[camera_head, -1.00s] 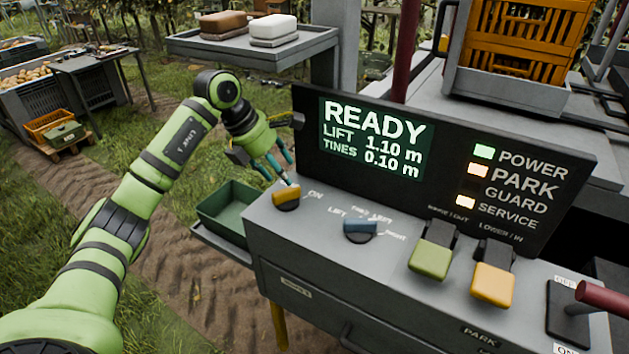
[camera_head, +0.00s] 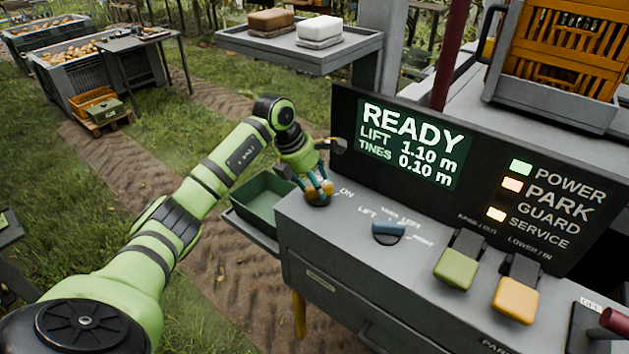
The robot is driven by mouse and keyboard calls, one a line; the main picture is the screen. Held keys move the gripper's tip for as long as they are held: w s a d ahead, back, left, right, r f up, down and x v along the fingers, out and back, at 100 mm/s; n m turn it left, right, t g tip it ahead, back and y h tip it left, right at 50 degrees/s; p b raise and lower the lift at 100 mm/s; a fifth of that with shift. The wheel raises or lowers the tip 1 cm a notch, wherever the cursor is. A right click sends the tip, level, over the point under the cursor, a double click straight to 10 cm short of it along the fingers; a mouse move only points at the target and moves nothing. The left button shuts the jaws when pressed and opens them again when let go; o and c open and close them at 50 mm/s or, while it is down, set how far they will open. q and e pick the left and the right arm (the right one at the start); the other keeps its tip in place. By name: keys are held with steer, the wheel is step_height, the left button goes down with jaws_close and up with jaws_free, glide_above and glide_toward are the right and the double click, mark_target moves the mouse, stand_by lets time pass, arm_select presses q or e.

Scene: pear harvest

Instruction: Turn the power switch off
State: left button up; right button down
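An orange rotary knob (camera_head: 318,199) sits at the left end of the grey console top, beside an "ON" label. My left gripper (camera_head: 318,190) is over this knob, with its teal fingers down at the knob's sides. The fingers hide much of the knob, and I cannot tell whether they press on it. The black display panel (camera_head: 410,145) reads READY, LIFT 1.10 m and TINES 0.10 m. Its POWER lamp (camera_head: 521,167) is lit green. My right gripper is not in view.
A blue knob (camera_head: 388,231), a green paddle (camera_head: 456,269) and a yellow paddle (camera_head: 516,299) stand right of the orange knob. A red-handled lever (camera_head: 613,321) is at the right edge. A green bin (camera_head: 262,204) lies left of the console, and a shelf (camera_head: 290,50) is behind.

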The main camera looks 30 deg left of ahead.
arm_select(q)
jaws_close()
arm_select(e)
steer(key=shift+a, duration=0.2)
